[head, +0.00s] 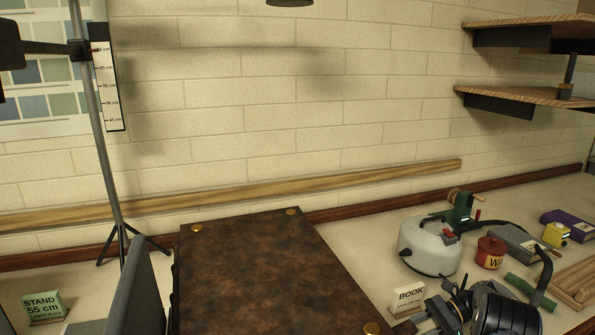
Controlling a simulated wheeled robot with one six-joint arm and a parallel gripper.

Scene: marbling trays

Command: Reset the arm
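Part of my arm (500,308), a dark rounded link, shows at the bottom right edge. What looks like my gripper (442,316), dark with silvery parts, is at its left end, in front of the BOOK card (407,299). Its fingers are not clear, and the bottom edge cuts off the view. I cannot tell whether it is open or shut or whether it holds anything.
A large brown board (265,270) with brass studs lies at the centre. A tripod stand (106,150) and STAND card (43,306) are at left. A white tank (428,247), red tin (489,253) and wooden tray (575,285) crowd the right. Shelves (530,98) overhang the upper right.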

